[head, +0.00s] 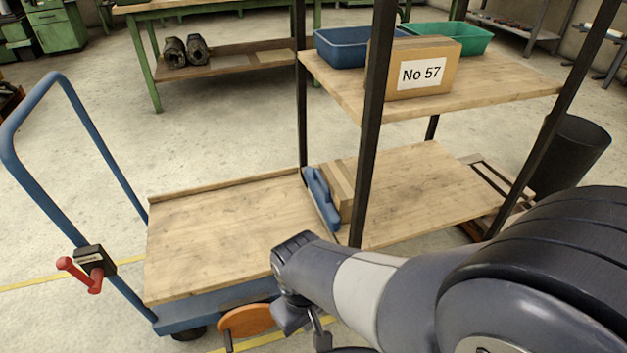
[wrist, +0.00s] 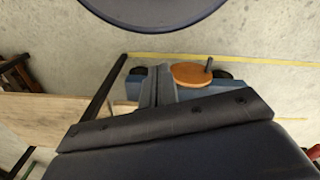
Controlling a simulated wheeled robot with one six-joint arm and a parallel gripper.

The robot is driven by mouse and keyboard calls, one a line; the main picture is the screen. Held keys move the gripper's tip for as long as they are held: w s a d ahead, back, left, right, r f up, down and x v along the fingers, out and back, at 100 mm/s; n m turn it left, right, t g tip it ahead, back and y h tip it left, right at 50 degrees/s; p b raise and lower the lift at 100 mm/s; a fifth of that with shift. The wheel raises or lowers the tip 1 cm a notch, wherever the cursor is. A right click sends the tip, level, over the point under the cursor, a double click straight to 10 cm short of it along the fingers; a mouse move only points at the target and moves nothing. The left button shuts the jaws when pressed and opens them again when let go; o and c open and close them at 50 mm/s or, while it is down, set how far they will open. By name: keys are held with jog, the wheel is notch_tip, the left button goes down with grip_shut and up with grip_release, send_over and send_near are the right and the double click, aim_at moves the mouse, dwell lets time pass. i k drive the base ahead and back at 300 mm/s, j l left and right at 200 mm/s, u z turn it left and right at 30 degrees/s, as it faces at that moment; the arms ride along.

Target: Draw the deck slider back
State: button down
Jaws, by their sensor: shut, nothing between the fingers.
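The deck slider (head: 321,198) is an upright blue piece with a raised grip, standing at the right end of the cart's wooden deck (head: 220,235). An orange disc (head: 246,320) with a small dark peg (head: 228,341) is at the cart's front side; it also shows in the wrist view (wrist: 192,76). My gripper (head: 290,316) is shut and empty, low at the front of the cart, just right of the disc in the head view. In the wrist view my gripper (wrist: 160,84) appears beside the disc; contact cannot be told. It is apart from the slider.
A cardboard box (head: 343,188) stands right behind the slider on the rack's lower shelf (head: 420,190). Dark rack posts (head: 372,130) rise beside the deck. A red lever (head: 80,274) is on the cart's blue handle (head: 40,185). The deck's middle is bare.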

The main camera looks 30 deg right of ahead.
aim_at(317, 185)
jog(key=i+l+u, duration=0.2)
jog(key=u, duration=0.15)
jog(key=i+l+u, duration=0.35)
jog(key=k+j, duration=0.05)
jog(key=j, duration=0.05)
